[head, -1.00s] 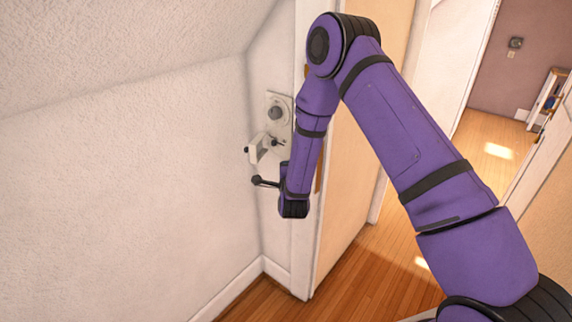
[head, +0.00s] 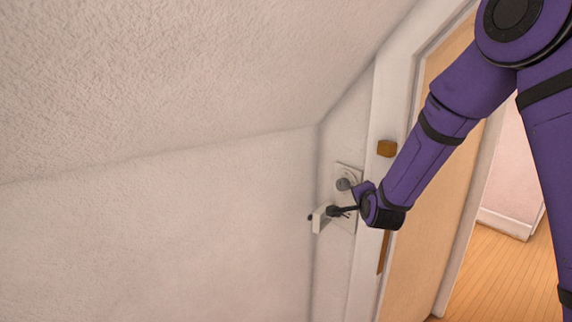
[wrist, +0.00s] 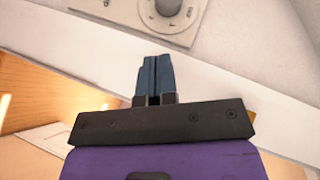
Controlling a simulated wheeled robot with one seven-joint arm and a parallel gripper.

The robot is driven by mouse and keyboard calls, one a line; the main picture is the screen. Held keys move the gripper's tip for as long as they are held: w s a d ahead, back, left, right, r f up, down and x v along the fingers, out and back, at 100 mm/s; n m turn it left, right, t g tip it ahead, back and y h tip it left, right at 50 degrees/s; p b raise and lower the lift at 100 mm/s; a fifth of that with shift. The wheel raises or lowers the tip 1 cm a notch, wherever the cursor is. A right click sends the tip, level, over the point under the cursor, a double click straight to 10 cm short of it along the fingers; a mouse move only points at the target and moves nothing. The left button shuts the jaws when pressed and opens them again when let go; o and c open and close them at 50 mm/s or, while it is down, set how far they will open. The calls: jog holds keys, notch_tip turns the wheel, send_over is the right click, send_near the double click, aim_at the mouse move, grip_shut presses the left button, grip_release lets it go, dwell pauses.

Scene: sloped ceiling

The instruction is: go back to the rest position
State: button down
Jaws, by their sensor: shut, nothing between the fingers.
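My gripper (head: 338,211) is at the end of my purple arm in the head view, small and dark, in front of the lower part of a pale wall plate. In the wrist view my gripper (wrist: 152,68) shows two dark blue fingers together, with nothing between them. The pale wall plate (head: 350,172) carries a grey round knob (head: 343,184), and a white lever-like piece (head: 321,219) is beside the fingertips. I cannot tell whether the fingers touch it. The plate also shows in the wrist view (wrist: 128,8), just beyond the fingertips.
A textured white wall (head: 160,240) and a sloped ceiling (head: 200,80) close in on the left. A white door frame (head: 386,110) stands just right of the plate, with a tan door panel (head: 440,210) beside it. Open wooden floor (head: 500,270) shows at lower right.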

jog(key=s+d+r+n+g+y, duration=0.1)
jog(key=s+d+r+n+g, duration=0.1)
jog(key=s+r+n, duration=0.4)
jog(key=s+d+r+n+g, duration=0.1)
jog(key=s+d+r+g, duration=0.1)
jog(key=s+r, duration=0.7)
jog(key=s+d+r+n+g, duration=0.1)
jog(key=s+d+n+g, duration=0.1)
jog(key=s, duration=1.1)
jog(key=s+d+r+n+g+h, duration=0.1)
jog(key=s+d+n+g, duration=0.2)
jog(key=s, duration=1.1)
jog(key=shift+r+n, duration=0.25)
jog(key=shift+n, duration=0.55)
